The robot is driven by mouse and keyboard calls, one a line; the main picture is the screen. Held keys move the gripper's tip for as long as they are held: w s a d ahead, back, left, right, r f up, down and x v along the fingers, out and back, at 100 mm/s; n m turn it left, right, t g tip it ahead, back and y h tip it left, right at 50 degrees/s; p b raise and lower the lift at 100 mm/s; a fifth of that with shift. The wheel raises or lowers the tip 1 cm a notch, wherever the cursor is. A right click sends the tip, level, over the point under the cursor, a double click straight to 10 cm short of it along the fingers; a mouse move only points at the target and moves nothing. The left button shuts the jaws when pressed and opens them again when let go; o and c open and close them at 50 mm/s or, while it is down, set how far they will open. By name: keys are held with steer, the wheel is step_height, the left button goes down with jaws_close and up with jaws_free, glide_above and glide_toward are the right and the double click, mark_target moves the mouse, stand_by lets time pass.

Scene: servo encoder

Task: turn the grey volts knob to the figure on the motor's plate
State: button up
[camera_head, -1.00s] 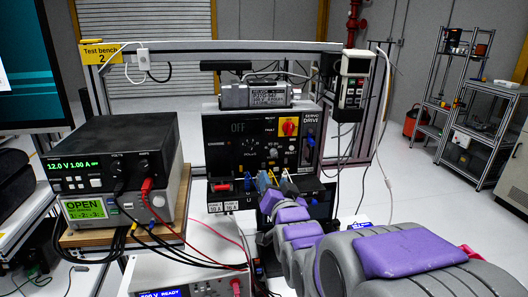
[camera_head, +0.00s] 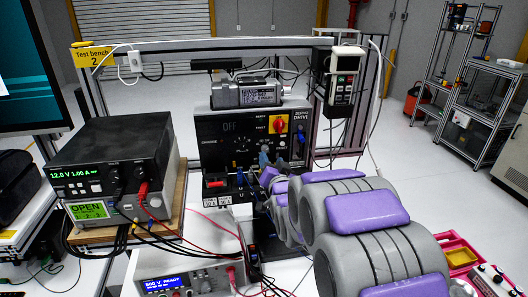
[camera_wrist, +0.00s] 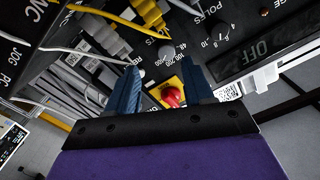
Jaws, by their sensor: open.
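The servo drive (camera_head: 215,130) stands on the bench, its display reading OFF. In the wrist view its grey volts knob (camera_wrist: 165,51) shows beyond my fingertips, with figures such as 48, 100 and 200 around it; its pointer is too small to read. My gripper (camera_head: 266,160) is in front of the panel's lower middle, partly hidden by my arm. In the wrist view its blue fingers (camera_wrist: 159,84) are apart with nothing held. The volts knob appears apart from them. The motor (camera_head: 246,94) lies on top of the drive; its plate (camera_head: 262,96) is too small to read.
The poles knob (camera_wrist: 222,30) is beside the volts knob. A red switch on yellow (camera_wrist: 172,96) shows between my fingers. Yellow and grey cables (camera_wrist: 110,38) plug in close by. A power supply (camera_head: 110,150) stands left, and a handheld unit (camera_head: 342,75) hangs right.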

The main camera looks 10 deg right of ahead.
mark_target(268, 151)
steer(key=w, duration=0.2)
steer(key=w+d, duration=0.1)
steer(key=w, duration=0.1)
steer(key=shift+a+r, duration=0.2)
steer(key=shift+a, duration=0.4)
steer(key=shift+a+r, duration=0.15)
steer(key=shift+a, duration=0.4)
steer(key=shift+w+a+f, duration=0.5)
steer(key=shift+w+a, duration=0.2)
steer(key=shift+w, duration=0.15)
steer(key=shift+r, duration=0.15)
steer(key=shift+s+d+r, duration=0.1)
steer(key=shift+s+d, duration=0.1)
steer(key=shift+d, duration=0.75)
steer(key=shift+c, duration=0.4)
steer(key=shift+d, duration=0.4)
steer(key=shift+c, duration=2.2)
steer(key=shift+a, duration=0.65)
steer(key=c, duration=0.3)
jaws_close()
steer(key=shift+d, duration=0.25)
